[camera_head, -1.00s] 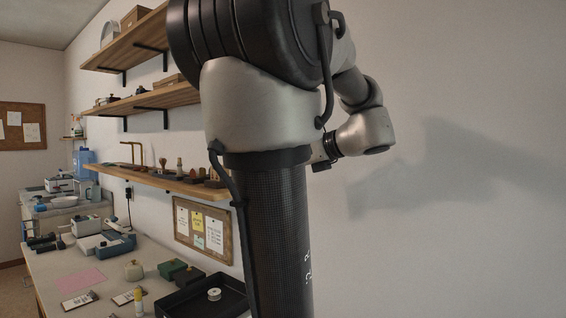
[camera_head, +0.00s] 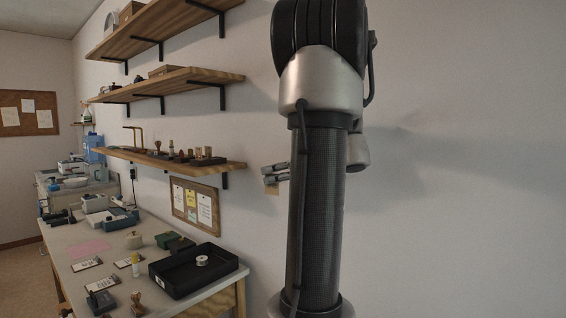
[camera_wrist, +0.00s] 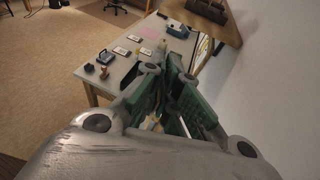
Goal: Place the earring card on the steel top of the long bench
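My gripper (camera_head: 269,176) shows beside my arm's column in the head view, raised in front of the wall to the right of the bench. A small tan card (camera_head: 272,189), which looks like the earring card, hangs at its fingertips. In the wrist view the fingers with green pads are close together, and a pale sliver (camera_wrist: 153,122) shows between them; most of it is hidden. The long bench (camera_head: 62,262) with a pale grey top runs along the wall at the left, below and apart from my gripper. It also shows in the wrist view (camera_wrist: 119,69).
The bench holds a black tray (camera_head: 208,282) with a white spool, a pink sheet (camera_head: 89,249), small labelled cards (camera_head: 87,264), a wooden stamp (camera_head: 138,304) and several boxes. Wooden shelves (camera_head: 170,164) and a pinboard (camera_head: 195,204) are on the wall. Small bare patches lie between the bench items.

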